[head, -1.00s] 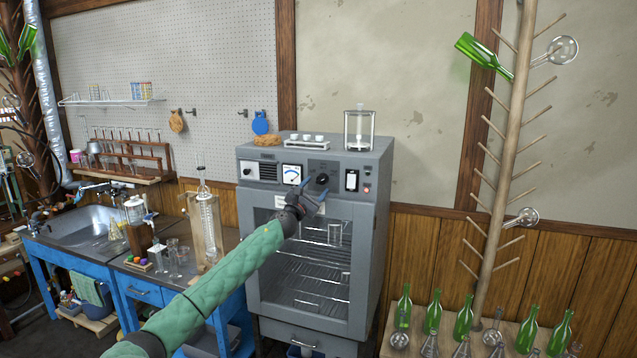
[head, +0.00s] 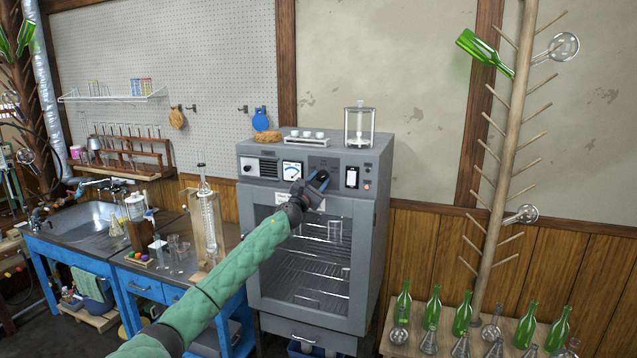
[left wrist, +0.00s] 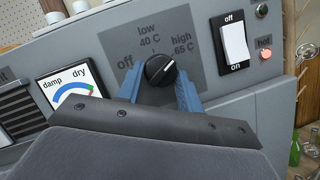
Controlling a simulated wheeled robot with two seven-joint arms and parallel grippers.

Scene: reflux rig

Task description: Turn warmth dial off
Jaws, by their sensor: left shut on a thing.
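The warmth dial (left wrist: 160,70) is a round black knob with a white mark, on a grey panel labelled off, low 40 C and high 65 C. In the left wrist view its mark points up and right, toward the high 65 C side. My left gripper (left wrist: 158,84) has its blue fingers on either side of the knob and is shut on it. In the head view, the left gripper (head: 319,180) is at the front panel of the grey drying cabinet (head: 372,240) and largely covers the dial. My right gripper is not in view.
A damp-dry gauge (left wrist: 72,92) is left of the dial. A white off/on rocker switch (left wrist: 234,42) and a lit red lamp (left wrist: 265,54) are to its right. A glass jar (head: 359,128) and a white tray (head: 306,138) stand on the cabinet top.

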